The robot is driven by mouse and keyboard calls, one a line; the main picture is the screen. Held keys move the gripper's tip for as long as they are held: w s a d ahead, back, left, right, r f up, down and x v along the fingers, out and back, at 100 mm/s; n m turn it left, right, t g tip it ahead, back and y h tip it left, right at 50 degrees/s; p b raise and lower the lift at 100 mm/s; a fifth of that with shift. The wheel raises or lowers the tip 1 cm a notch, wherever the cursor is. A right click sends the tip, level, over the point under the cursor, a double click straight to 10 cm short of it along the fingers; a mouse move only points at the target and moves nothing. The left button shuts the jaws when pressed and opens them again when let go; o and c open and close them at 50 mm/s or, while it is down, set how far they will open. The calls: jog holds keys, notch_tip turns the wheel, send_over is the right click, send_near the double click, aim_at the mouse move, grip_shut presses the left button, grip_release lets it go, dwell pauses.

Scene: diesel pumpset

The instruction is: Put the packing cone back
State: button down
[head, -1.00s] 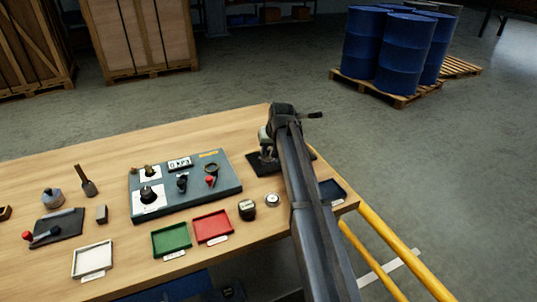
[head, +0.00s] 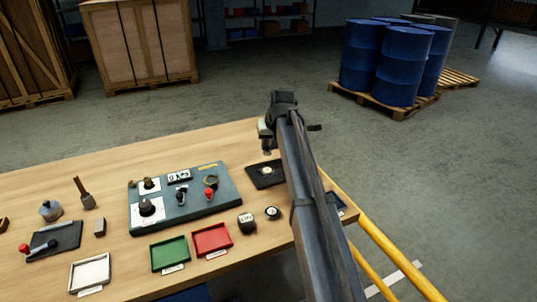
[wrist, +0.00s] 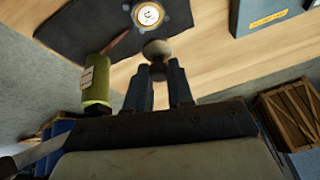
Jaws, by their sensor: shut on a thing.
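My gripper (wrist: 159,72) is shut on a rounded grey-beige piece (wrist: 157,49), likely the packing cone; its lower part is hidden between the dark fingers. In the head view my gripper (head: 266,147) hangs above a black mat (head: 258,181) at the table's far right, with a visible gap. The held piece is too small to make out there. In the wrist view the mat (wrist: 75,33) carries a round metal fitting with a pale disc (wrist: 149,13). The held piece appears close to that fitting, but I cannot tell the gap.
A yellow-green labelled can (wrist: 96,80) with a thin brown spout appears left of my fingers in the wrist view. A grey panel (head: 218,190) with knobs lies left of the mat. Green (head: 170,253) and red (head: 212,239) trays are in front.

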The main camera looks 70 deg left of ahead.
jog(key=shift+r, duration=0.6)
jog(key=shift+s+a+r, duration=0.1)
jog(key=shift+s, duration=0.1)
jog(key=w+a+f+n, duration=0.1)
jog(key=w+a+n, duration=0.1)
jog(key=a, duration=1)
jog(key=shift+s+f+n+g, duration=0.1)
jog(key=shift+f+n, duration=0.35)
jog(key=shift+f, duration=1.25)
jog(key=shift+s+f+n+g, duration=0.1)
jog(key=shift+f+n, duration=0.4)
jog(key=shift+f, duration=1.2)
jog(key=shift+s+f+n+g, duration=0.1)
jog(key=shift+f+n, duration=0.35)
jog(key=shift+f, duration=1.25)
jog(key=shift+f, duration=0.15)
jog(key=c, duration=1)
grip_release()
jog(key=v, duration=1.2)
